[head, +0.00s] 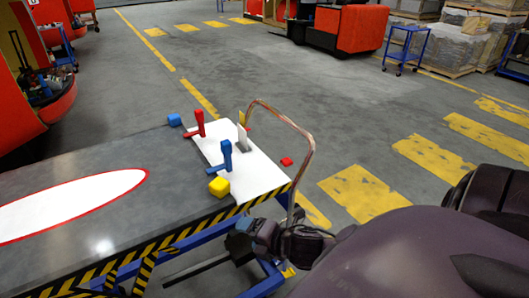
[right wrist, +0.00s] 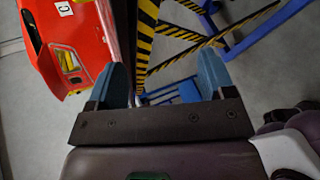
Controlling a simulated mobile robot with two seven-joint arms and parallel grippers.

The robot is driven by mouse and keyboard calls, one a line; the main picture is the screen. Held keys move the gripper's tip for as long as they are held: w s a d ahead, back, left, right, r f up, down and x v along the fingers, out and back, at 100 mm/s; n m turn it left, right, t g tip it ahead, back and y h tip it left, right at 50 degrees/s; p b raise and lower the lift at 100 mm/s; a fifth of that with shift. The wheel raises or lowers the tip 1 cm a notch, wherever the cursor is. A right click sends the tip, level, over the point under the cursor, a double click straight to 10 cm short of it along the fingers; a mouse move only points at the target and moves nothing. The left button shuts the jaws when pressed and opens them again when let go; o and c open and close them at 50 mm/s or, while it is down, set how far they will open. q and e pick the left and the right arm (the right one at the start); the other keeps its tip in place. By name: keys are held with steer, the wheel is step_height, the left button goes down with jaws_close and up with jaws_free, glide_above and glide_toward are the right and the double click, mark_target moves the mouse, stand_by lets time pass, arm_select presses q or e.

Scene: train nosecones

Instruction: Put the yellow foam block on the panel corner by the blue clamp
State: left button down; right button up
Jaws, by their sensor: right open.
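The yellow foam block (head: 218,187) sits at the near left edge of the white panel (head: 262,178) on the table. I cannot tell whether it rests on the panel or on the tabletop beside it. The blue clamp (head: 227,157) stands upright on the panel, just behind the block. My right gripper (head: 238,246) is low in front of the table's near edge, apart from the block. In the right wrist view my right gripper (right wrist: 164,80) shows two blue fingers spread apart with nothing between them. My left gripper is not in view.
A red clamp (head: 198,124) and a blue block (head: 174,120) are farther back. A bent copper-coloured tube (head: 312,140) arches at the panel's right side. A small red block (head: 286,161) shows beyond the panel edge. The dark tabletop (head: 110,160) is clear around a white, red-rimmed oval.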

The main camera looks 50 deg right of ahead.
steer(key=s+a+f+m+h, duration=0.1)
steer(key=s+f+m, duration=0.3)
steer(key=m, duration=0.6)
steer(key=s+a+f+m+h, duration=0.1)
steer(key=f+m, duration=0.4)
steer(key=m, duration=0.6)
steer(key=shift+s+a+f+g, duration=0.4)
steer(key=shift+s+a, duration=0.3)
steer(key=shift+s, duration=0.65)
